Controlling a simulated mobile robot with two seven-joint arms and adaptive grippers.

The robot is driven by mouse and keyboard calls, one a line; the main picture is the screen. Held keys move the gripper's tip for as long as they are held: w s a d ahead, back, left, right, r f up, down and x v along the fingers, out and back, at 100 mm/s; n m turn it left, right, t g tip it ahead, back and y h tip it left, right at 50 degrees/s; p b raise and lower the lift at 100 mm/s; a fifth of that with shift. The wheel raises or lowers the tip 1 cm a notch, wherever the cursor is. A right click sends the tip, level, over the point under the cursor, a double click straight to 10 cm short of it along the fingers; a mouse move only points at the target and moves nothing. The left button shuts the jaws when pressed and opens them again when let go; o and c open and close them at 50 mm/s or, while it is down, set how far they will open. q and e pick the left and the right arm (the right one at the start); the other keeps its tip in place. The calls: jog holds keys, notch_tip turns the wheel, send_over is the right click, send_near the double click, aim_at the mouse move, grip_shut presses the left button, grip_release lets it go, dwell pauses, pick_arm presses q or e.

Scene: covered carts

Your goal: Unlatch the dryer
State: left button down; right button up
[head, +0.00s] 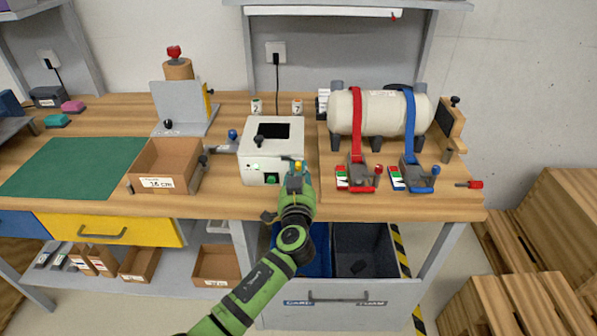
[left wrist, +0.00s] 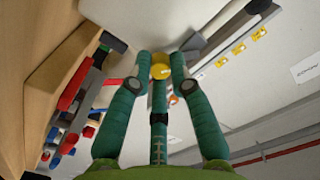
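The white box-shaped machine with a dark window (head: 256,166), which I take to be the dryer, stands on the bench. A yellow knob (head: 298,166) shows at its front right corner, and in the left wrist view a yellow ball (left wrist: 160,66) sits between my fingertips. My left gripper (head: 297,175) is at this knob. Its fingers (left wrist: 161,62) are drawn close on both sides of the ball and seem to touch it. The latch itself is mostly hidden by the gripper. My right gripper is not in view.
A cream tank (head: 380,113) with a red strap (head: 357,120) and a blue strap (head: 409,120) stands to the right. An open cardboard box (head: 165,167) and a green mat (head: 75,167) lie left. Bins (head: 350,250) are below the bench, wooden crates (head: 560,220) at right.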

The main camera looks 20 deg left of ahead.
pick_arm(q)
jog(key=shift+m, duration=0.3)
jog(key=m, duration=0.4)
jog(key=shift+r+m+b, duration=0.1)
jog(key=shift+m+b, duration=0.2)
jog(key=shift+b, duration=0.05)
jog(key=m, duration=0.4)
jog(key=shift+m+p, duration=0.3)
jog(key=c, duration=1.1)
grip_release()
jog(key=shift+d, duration=0.1)
jog(key=shift+c, duration=0.2)
